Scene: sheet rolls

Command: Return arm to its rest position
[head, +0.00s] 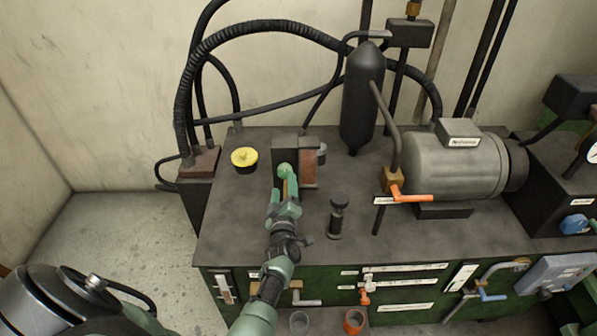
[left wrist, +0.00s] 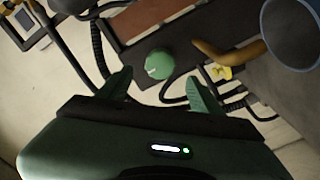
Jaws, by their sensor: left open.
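My left arm reaches up from the bottom of the head view over the dark machine top (head: 262,222). My left gripper (head: 287,188) is open in front of a brown-faced block (head: 309,170). In the left wrist view my left gripper (left wrist: 160,90) shows its two green fingers spread apart. A round green knob-like thing with a white mark (left wrist: 159,65) shows beyond and between the fingertips, and a gap seems to lie between it and them. An orange-brown curved piece (left wrist: 228,56) lies to its right. My right gripper is not in view.
A yellow-topped round cap (head: 244,158) lies left of the gripper. A short black post (head: 338,215) stands close to its right. A black cylinder (head: 362,100), an orange-handled valve (head: 411,197) and a grey motor (head: 455,165) stand farther right. Cups (head: 353,322) sit low in front.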

